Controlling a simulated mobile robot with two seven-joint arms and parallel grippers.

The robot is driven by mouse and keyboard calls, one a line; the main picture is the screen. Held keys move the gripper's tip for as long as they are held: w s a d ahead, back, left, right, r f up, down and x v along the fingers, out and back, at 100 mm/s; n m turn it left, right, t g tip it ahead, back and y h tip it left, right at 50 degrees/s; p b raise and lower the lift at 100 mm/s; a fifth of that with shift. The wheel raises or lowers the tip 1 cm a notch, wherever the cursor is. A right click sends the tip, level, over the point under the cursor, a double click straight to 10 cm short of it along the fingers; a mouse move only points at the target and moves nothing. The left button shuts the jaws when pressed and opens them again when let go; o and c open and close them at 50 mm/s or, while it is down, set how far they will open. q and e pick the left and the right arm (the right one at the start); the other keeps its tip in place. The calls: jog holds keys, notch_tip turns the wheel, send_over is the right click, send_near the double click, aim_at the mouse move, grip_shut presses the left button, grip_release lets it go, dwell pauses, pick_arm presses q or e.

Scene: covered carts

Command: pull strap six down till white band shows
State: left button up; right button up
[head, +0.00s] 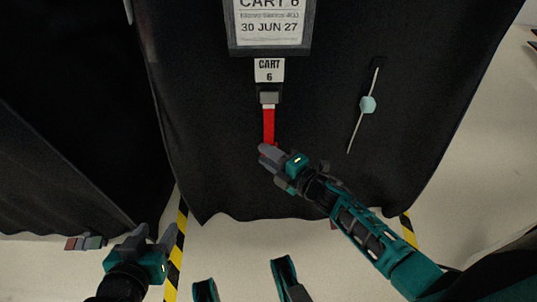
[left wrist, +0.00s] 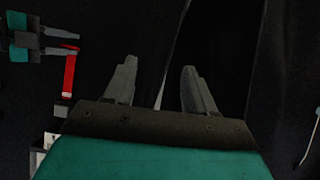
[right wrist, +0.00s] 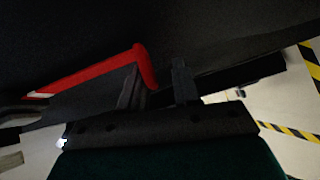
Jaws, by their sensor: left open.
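The red strap (head: 268,124) hangs from a grey buckle (head: 269,97) under the "CART 6" tag (head: 269,70). A thin whitish band crosses it just below the buckle and also shows near the strap's left end in the right wrist view. My right gripper (head: 265,156) is at the strap's lower end. In the right wrist view the strap's bent end (right wrist: 148,70) lies between the fingers, which stand apart; whether both press on it is unclear. My left gripper (head: 153,238) is open and empty, low and left of the strap.
A framed sign (head: 269,24) reads 30 JUN 27. A slanted rod with a pale blue knob (head: 367,104) is on the black cover to the right. Yellow-black floor tape (head: 176,250) runs beside the cart. Another dark cover stands at left.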

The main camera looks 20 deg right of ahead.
jog(key=shift+r, duration=0.1)
pick_arm(q)
jog(key=p, duration=0.1)
jog(key=a+r+p, duration=0.1)
jog(key=shift+s+p, duration=0.25)
jog(key=shift+p, duration=0.1)
pick_arm(e)
jog(key=v, duration=1.3)
jog(key=shift+w, duration=0.1)
jog(key=s+a+r+m+g+h, duration=0.2)
jog(key=m+h, duration=0.1)
jog(key=m, duration=0.6)
jog(key=s+a+r+m+g+h, duration=0.1)
jog(key=a+r+m+h, duration=0.15)
jog(key=m, duration=0.75)
pick_arm(q)
jog(key=s+a+r+y+p, duration=0.1)
jog(key=a+r+p, duration=0.2)
jog(key=r+p, duration=0.8)
jog(key=p, duration=0.4)
jog(key=shift+s+r+p, duration=0.2)
jog(key=shift+r+p, duration=0.05)
jog(key=shift+p, duration=0.05)
pick_arm(e)
notch_tip(320, 180, up, 11)
jog(key=s+d, duration=0.2)
jog(key=shift+s+f+m+g, duration=0.15)
jog(key=shift+m+g, duration=0.15)
jog(key=shift+d+h, duration=0.1)
jog(key=shift+h, duration=0.15)
